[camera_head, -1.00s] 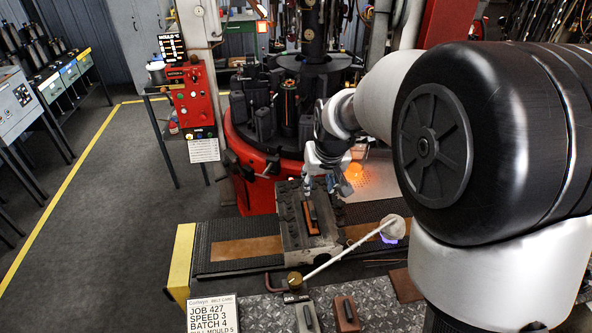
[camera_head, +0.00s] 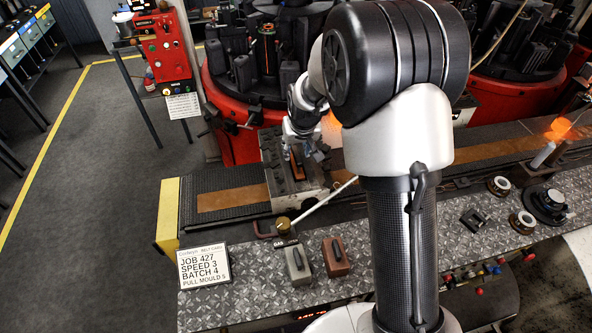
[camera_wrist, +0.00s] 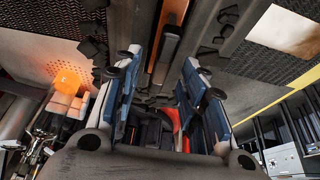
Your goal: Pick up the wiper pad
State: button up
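Two blocks with dark handles stand on the front bench in the head view: a grey one (camera_head: 297,263) and a brown one (camera_head: 335,262). I cannot tell for sure which thing is the wiper pad. My gripper (camera_head: 306,150) is over a grey mould block (camera_head: 282,183) that has an orange-brown bar (camera_head: 297,168) on top. In the wrist view my gripper (camera_wrist: 160,95) has its blue-sided fingers apart with nothing between them, and the bar (camera_wrist: 166,50) lies ahead of them. My gripper hides part of the mould block.
A white rod (camera_head: 318,207) slants from a brass knob beside the mould. A job sign (camera_head: 204,267) stands at the bench's left end. The red rotary machine (camera_head: 238,135) is behind. Metal rings (camera_head: 522,222) and small parts lie on the bench at right.

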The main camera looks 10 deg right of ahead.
aim_at(296, 152)
jog(key=x, duration=0.3)
jog(key=shift+f, duration=0.25)
jog(key=shift+s, duration=0.1)
jog(key=shift+c, duration=0.5)
grip_shut()
jog(key=shift+r, duration=0.1)
